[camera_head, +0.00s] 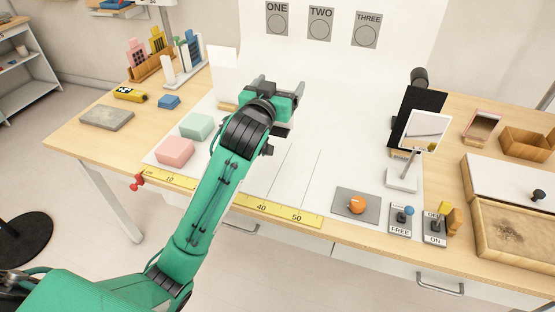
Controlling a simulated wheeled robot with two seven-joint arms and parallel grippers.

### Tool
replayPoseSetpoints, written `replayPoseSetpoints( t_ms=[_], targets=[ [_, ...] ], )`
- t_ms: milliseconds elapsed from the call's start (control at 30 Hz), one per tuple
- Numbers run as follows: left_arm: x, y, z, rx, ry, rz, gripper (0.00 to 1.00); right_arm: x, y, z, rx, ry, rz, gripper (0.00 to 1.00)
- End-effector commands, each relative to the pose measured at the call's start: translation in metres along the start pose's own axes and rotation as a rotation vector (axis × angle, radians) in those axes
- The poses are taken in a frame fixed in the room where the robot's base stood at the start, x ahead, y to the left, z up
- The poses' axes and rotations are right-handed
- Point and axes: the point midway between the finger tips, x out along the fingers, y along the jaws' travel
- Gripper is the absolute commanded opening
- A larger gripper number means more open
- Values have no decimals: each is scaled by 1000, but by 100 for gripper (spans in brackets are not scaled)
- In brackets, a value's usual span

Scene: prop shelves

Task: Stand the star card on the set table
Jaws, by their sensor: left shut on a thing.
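My left gripper (280,92) is over the back middle of the white sheet (290,150) on the wooden table (75,140). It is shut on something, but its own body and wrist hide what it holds. No star shows on any card in view. A blank white card (222,66) stands upright just left of the gripper, with a small tan block (228,106) below it. A pink card (137,53) and a yellow card (157,41) stand in a wooden rack (152,69) at the back left. My right gripper is not in view.
A yellow ruler (280,212) runs along the front edge. A mirror on a stand (402,178), a grey pad (345,204) with an orange ball, and switches (434,229) are right. The sheet's middle is clear.

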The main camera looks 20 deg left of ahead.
Motion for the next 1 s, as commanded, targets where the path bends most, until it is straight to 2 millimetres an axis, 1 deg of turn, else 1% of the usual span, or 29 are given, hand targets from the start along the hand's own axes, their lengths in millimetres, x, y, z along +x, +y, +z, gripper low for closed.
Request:
replayPoseSetpoints(
  t_ms=[33, 100, 300, 400, 500, 667, 800, 900, 1000],
  targets=[
    [0, 0, 18, 2, -8, -1, 45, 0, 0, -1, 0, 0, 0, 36],
    [0, 0, 37, 2, -7, -1, 45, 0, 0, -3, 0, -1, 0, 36],
    [0, -1, 90, 2, -6, -1, 45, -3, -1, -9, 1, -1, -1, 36],
    [0, 0, 112, 1, -4, -1, 45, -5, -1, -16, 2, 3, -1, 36],
    [-1, 0, 126, 0, -2, -1, 45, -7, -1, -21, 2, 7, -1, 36],
    [0, 0, 138, 0, -1, -1, 45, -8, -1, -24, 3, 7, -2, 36],
    [0, 0, 160, 0, -4, -2, 45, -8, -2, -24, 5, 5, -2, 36],
    [0, 0, 172, 0, -2, -1, 45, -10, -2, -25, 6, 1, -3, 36],
    [0, 0, 176, 1, 0, -1, 45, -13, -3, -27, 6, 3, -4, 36]
  ],
)
